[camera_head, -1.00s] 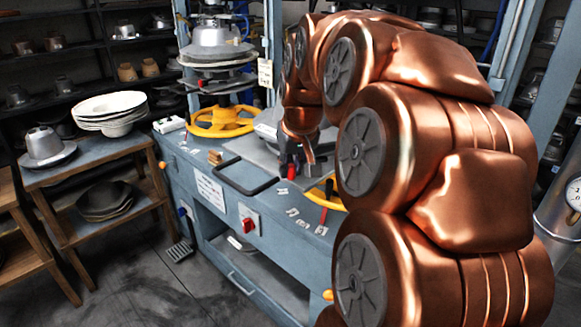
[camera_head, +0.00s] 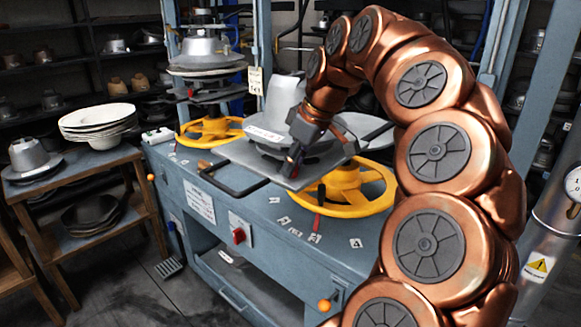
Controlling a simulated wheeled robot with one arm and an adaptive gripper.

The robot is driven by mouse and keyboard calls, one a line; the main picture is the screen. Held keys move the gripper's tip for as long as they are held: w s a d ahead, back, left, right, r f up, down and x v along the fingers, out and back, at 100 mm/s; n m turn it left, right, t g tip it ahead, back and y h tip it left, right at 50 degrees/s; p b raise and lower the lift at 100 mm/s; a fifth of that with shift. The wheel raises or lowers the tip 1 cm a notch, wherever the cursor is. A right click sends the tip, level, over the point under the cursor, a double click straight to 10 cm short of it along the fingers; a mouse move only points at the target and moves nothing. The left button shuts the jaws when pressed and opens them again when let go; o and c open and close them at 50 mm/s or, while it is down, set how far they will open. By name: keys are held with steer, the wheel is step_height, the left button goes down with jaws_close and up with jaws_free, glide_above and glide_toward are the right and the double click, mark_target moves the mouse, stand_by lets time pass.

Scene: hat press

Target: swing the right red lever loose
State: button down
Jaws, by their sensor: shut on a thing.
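My gripper (camera_head: 292,162) is at the front of the right press, low beside the metal hat form (camera_head: 283,108) and above the grey plate (camera_head: 258,160). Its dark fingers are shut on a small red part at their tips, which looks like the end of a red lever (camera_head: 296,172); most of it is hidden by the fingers. Another thin red lever (camera_head: 317,208) stands near upright in front of the right yellow handwheel (camera_head: 345,192), apart from the gripper.
The blue press bench (camera_head: 290,240) carries a black loop handle (camera_head: 235,188) and a red switch (camera_head: 239,235) on its front. A left yellow handwheel (camera_head: 210,131) sits under stacked plates. A wooden stand with white bowls (camera_head: 97,122) is at left.

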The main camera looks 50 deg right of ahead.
steer(key=shift+d+n, duration=0.1)
steer(key=shift+n, duration=0.4)
steer(key=c, duration=1)
jaws_free()
steer(key=shift+c, duration=0.2)
steer(key=shift+r, duration=0.1)
steer(key=v, duration=0.7)
steer(key=shift+d+r, duration=0.15)
steer(key=shift+r, duration=0.05)
